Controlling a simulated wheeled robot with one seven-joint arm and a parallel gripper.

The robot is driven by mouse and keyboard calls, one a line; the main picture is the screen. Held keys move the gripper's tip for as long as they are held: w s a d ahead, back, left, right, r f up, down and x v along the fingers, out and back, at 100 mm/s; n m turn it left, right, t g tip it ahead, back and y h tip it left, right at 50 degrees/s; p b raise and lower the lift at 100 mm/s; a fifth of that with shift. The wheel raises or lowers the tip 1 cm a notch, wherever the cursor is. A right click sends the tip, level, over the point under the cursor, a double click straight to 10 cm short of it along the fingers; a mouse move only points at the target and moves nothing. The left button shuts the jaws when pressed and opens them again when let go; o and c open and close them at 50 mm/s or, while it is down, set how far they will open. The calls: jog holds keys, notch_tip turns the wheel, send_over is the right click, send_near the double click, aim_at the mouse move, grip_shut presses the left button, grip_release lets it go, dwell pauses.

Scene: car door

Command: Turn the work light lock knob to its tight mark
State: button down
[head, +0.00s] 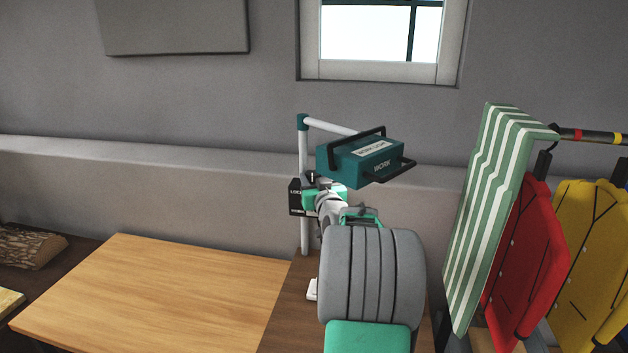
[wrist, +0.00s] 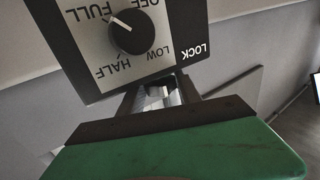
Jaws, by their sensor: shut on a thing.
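The work light (head: 362,158) is a teal box with black handles on a white stand. Below it is a black lock box (head: 295,198), marked LOCK. In the wrist view, the box's panel (wrist: 88,62) shows upside down, with a black dial (wrist: 132,33) marked OFF, LOW, HALF and FULL. The dial's white pointer line is towards FULL. My gripper (head: 313,188) is at the box. In the wrist view my gripper (wrist: 160,95) has its fingers at the panel's edge, by the LOCK lettering, shut on what seems to be the lock knob. That knob and any tight mark are hidden.
A light wooden board (head: 150,295) lies on the bench to the left, with clear space on it. A striped green cloth (head: 490,200) and red (head: 530,260) and yellow (head: 590,255) garments hang to the right. The grey wall (head: 200,180) is behind the stand.

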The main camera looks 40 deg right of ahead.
jog(key=m+h, duration=0.1)
jog(key=g+h, duration=0.1)
jog(key=shift+w+a+f+m+h+b, duration=0.1)
jog(key=shift+w+a+m+h+b, duration=0.05)
jog(key=shift+a+m+h+b, duration=0.2)
jog(key=shift+d+m+g+h, duration=0.15)
jog(key=shift+m+g+h, duration=0.15)
jog(key=shift+g, duration=0.2)
jog(key=c, duration=0.8)
grip_release()
jog(key=shift+c, duration=0.2)
jog(key=b+v, duration=0.2)
jog(key=v, duration=0.6)
